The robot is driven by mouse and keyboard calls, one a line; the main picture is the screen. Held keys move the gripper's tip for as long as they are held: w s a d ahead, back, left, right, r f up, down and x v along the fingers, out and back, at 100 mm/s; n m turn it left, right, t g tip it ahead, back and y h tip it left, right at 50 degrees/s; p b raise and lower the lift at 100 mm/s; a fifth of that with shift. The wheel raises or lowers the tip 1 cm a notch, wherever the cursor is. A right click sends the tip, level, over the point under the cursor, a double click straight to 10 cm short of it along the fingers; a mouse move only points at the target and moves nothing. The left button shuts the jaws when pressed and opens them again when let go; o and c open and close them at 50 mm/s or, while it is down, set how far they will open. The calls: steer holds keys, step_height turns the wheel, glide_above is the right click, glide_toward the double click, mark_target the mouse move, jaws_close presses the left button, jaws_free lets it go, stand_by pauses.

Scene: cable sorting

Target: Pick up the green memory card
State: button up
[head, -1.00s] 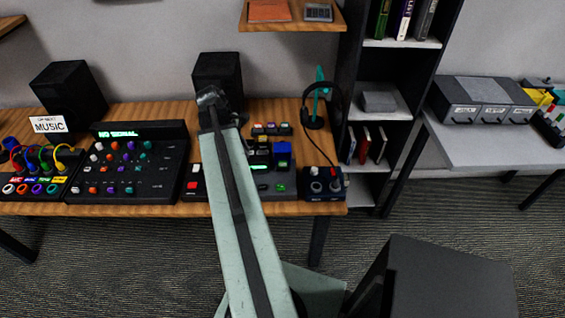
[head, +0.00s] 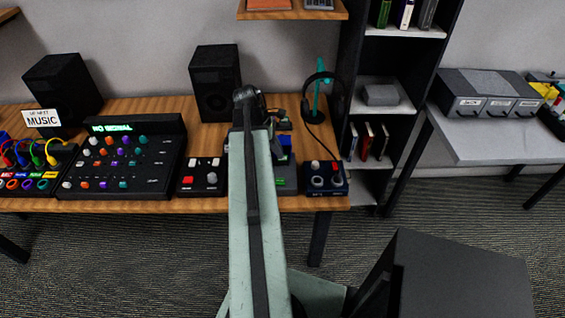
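I cannot clearly make out the green memory card in the head view. The far end of my arm is dark and mostly hidden behind the arm link. I cannot tell whether my gripper is open or shut, or holds anything.
A mixer with coloured knobs (head: 125,165) and a small button box (head: 203,177) stand left of my arm. A knob box (head: 324,178) and a headset on a stand (head: 318,98) are at the right. A speaker (head: 216,85) stands behind. A shelf (head: 379,195) stands right of the desk.

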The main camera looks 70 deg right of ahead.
steer(key=shift+b+x, duration=0.3)
steer(key=shift+x, duration=0.7)
steer(key=shift+r, duration=0.1)
jaws_close()
steer(key=shift+w, duration=0.1)
step_height(320, 180, up, 10)
steer(key=p, duration=1)
